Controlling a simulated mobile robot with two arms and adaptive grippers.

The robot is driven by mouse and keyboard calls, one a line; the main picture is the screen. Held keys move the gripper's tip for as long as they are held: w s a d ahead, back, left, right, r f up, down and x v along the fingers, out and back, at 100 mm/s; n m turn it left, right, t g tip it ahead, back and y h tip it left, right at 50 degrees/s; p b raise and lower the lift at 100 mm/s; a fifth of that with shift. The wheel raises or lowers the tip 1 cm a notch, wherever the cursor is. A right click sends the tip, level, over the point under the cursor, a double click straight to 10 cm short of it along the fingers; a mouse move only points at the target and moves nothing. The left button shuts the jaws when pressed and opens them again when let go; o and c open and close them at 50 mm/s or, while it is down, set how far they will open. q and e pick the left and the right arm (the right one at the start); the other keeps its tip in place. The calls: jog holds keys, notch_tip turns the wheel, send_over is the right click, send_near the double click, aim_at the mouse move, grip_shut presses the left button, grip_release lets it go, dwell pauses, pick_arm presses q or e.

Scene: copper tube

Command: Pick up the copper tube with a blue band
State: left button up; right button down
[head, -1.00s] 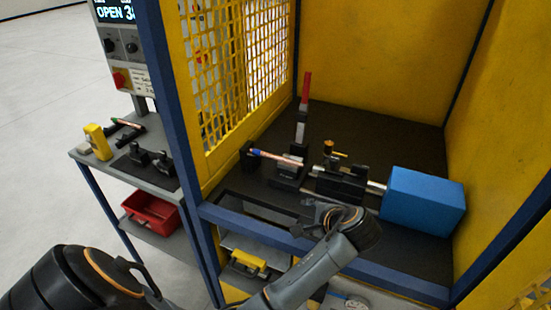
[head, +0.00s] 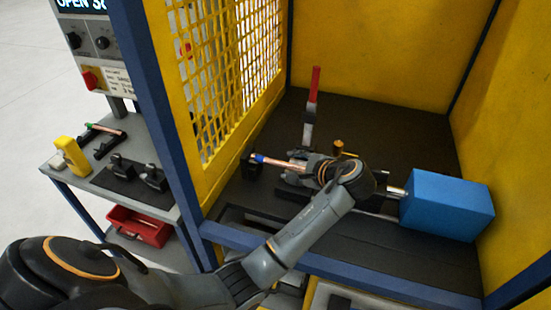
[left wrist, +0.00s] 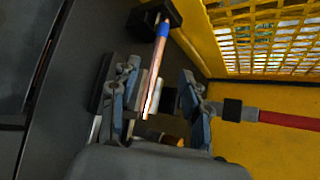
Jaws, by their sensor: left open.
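The copper tube with a blue band (head: 272,161) lies level inside the yellow machine enclosure, its banded left end by a black block (head: 252,165). My left gripper (head: 300,168) is over the tube's right part, which it partly hides. In the left wrist view the tube (left wrist: 154,75) runs between the two open fingers (left wrist: 160,88), with its blue band farther out near the black block. The fingers stand apart on either side; I see no firm contact. My right gripper is not in view.
A blue box (head: 447,203) stands to the right of my arm. A red-topped upright (head: 312,98) rises behind the tube. A yellow mesh panel (head: 215,70) is at left. A side table (head: 75,177) holds another copper tube on a black rest and a yellow item (head: 71,155).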

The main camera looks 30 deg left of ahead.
aim_at(269, 161)
pick_arm(q)
jog(key=p+x, duration=0.1)
jog(key=x, duration=0.3)
jog(key=shift+x, duration=1.05)
jog(key=shift+a+f, duration=0.15)
jog(key=shift+a, duration=0.15)
jog(key=p+x, duration=0.2)
jog(key=x, duration=0.2)
jog(key=shift+w+a+f, duration=0.15)
jog(key=shift+a, duration=0.15)
jog(key=shift+w+f, duration=0.1)
jog(key=shift+c, duration=0.4)
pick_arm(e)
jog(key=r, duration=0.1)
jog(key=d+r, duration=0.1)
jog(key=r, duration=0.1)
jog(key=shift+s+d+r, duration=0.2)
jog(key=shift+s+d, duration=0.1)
pick_arm(q)
grip_shut()
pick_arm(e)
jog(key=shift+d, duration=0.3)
